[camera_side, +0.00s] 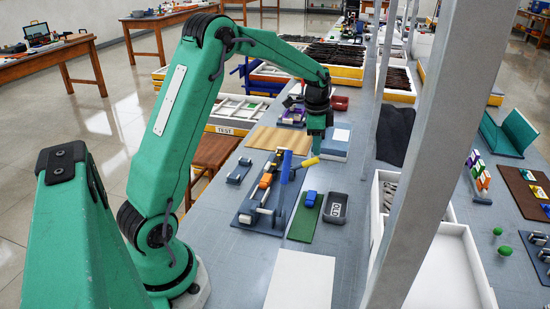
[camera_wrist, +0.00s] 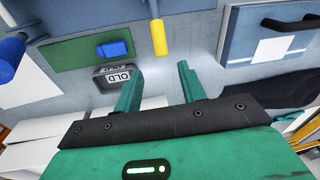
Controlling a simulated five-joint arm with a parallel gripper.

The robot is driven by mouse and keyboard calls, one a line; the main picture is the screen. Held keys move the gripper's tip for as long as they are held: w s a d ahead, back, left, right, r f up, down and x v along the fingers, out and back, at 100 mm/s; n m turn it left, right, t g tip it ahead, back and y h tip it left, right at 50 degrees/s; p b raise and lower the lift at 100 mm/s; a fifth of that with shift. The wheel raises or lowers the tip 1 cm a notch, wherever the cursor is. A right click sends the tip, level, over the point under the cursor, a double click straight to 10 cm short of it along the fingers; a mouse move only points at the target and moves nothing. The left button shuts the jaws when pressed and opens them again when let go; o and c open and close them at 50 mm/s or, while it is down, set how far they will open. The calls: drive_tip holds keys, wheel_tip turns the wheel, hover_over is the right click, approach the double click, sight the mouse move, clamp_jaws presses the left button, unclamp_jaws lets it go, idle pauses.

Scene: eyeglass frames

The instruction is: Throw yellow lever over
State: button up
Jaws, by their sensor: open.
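The yellow lever grip (camera_side: 306,163) sticks out to the right from the lever device on its dark blue baseplate (camera_side: 243,216). In the wrist view the yellow grip (camera_wrist: 159,38) hangs on a thin rod from the top edge, just ahead of the gap between my fingers. My gripper (camera_side: 317,150) is over the table close to the yellow tip, with fingers pointing down. In the wrist view my gripper (camera_wrist: 161,70) is open, with nothing between its fingers.
A blue case (camera_side: 335,145) is just behind my gripper. A grey post (camera_side: 430,140) stands at the right.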

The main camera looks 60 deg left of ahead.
sight(316, 161)
drive_tip(key=shift+f, duration=0.15)
drive_tip(key=shift+w+a+f, duration=0.15)
drive_tip(key=shift+f, duration=1.1)
drive_tip(key=shift+w+a+f, duration=0.1)
drive_tip(key=shift+a+f, duration=0.1)
drive_tip(key=shift+f, duration=1.05)
drive_tip(key=shift+w+a+f, duration=0.15)
drive_tip(key=shift+f, duration=1.1)
drive_tip(key=shift+c, duration=0.4)
clamp_jaws()
